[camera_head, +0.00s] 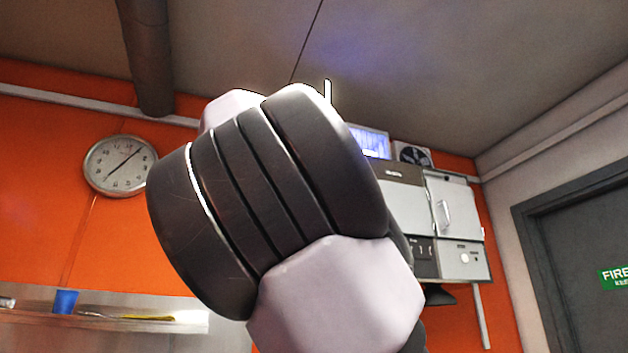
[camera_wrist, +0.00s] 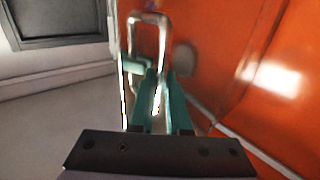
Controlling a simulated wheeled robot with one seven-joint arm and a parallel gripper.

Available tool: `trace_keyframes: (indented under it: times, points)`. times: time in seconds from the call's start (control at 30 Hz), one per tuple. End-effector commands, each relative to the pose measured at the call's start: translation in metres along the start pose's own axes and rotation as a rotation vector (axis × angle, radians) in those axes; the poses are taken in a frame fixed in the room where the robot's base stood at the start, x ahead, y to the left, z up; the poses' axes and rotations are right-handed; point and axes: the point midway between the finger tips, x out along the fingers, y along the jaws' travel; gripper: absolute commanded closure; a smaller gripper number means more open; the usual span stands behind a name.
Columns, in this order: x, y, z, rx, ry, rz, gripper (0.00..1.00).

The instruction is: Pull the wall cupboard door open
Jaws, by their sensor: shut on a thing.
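The wall cupboard (camera_head: 403,205) is a pale metal box on the orange wall, right of centre in the head view. Its door (camera_head: 461,205) has an upright metal loop handle (camera_head: 444,213). How far the door stands open is hard to tell. In the wrist view, my gripper (camera_wrist: 157,78) has its teal fingers close together on a metal loop handle (camera_wrist: 148,18). The view there is blurred, and the exact contact is unclear. In the head view my own arm covers the middle and hides my gripper and part of the cupboard.
A grey door frame (camera_head: 530,250) stands at the right. Orange wall (camera_wrist: 275,85) lies close beside my gripper.

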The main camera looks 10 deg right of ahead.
Motion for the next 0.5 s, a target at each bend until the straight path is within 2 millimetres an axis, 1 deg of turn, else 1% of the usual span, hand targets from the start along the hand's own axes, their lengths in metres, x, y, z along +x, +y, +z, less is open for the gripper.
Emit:
trace_keyframes:
  times: [0.3,0.33,0.4,0.5]
  points:
    - [0.0,-0.0005,-0.0009,-0.002,0.003,-0.002,1.0]
    - [0.0,-0.0005,-0.001,-0.002,0.003,-0.002,0.78]
    - [0.0001,-0.0004,-0.0009,-0.002,0.003,-0.001,0.55]
    - [0.0001,-0.0001,-0.0008,-0.001,0.002,-0.001,0.55]
